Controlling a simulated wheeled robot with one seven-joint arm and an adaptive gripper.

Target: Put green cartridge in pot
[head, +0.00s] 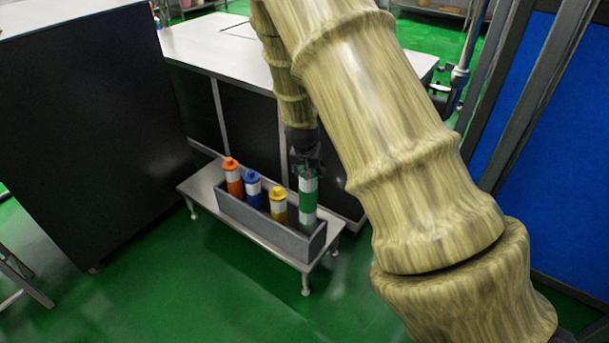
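The green cartridge (308,203), green with a white band, stands upright at the right end of a grey open box (262,222). My gripper (305,168) is directly above it, pointing down, with its fingers at the cartridge's top. The view is too small and dark to tell whether the fingers are closed on it. The cartridge's lower end is hidden behind the box's front wall or just at its rim. No pot can be made out in this view.
Orange (233,178), blue (254,190) and yellow (278,205) cartridges stand in the same box, left of the green one. The box sits on a low metal stand (203,188). A white-topped table (205,45) is behind, a dark cabinet (90,130) at left. Green floor in front is clear.

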